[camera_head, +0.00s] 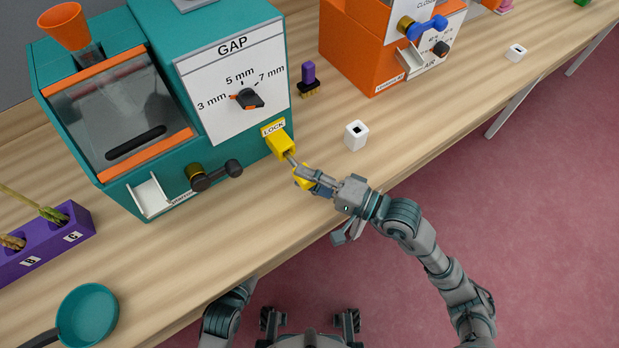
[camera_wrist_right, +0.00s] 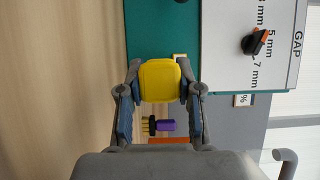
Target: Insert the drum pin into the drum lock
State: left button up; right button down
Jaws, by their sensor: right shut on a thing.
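The drum pin has a yellow handle (camera_head: 302,178) and a thin grey shaft (camera_head: 290,159). My right gripper (camera_head: 308,177) is shut on the handle. The handle also shows between the fingers in the right wrist view (camera_wrist_right: 160,80). The drum lock (camera_head: 280,144) is a yellow block under a LOCK label on the front of the teal machine (camera_head: 226,131). The shaft points at the lock's front and its tip appears to meet it; I cannot tell how deep it is. In the wrist view the handle hides the shaft and the lock's opening. My left gripper is out of view.
A black crank (camera_head: 218,175) and a white chute (camera_head: 150,196) stick out left of the lock. A purple brush (camera_head: 308,78) stands behind and a white cup (camera_head: 356,135) to the right. An orange machine (camera_head: 365,45) is farther back. The table front near the lock is clear.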

aim_at(295, 162)
jog(key=shift+w+a, duration=0.2)
jog(key=shift+w, duration=0.15)
jog(key=shift+w+a+b, duration=0.2)
jog(key=shift+w+a, duration=0.35)
jog(key=shift+w, duration=0.2)
jog(key=shift+w+a+b, duration=0.15)
jog(key=shift+w+a, duration=0.4)
jog(key=shift+w, duration=0.2)
jog(key=c, duration=0.7)
grip_release()
jog(key=shift+a, duration=0.1)
jog(key=v, duration=1.2)
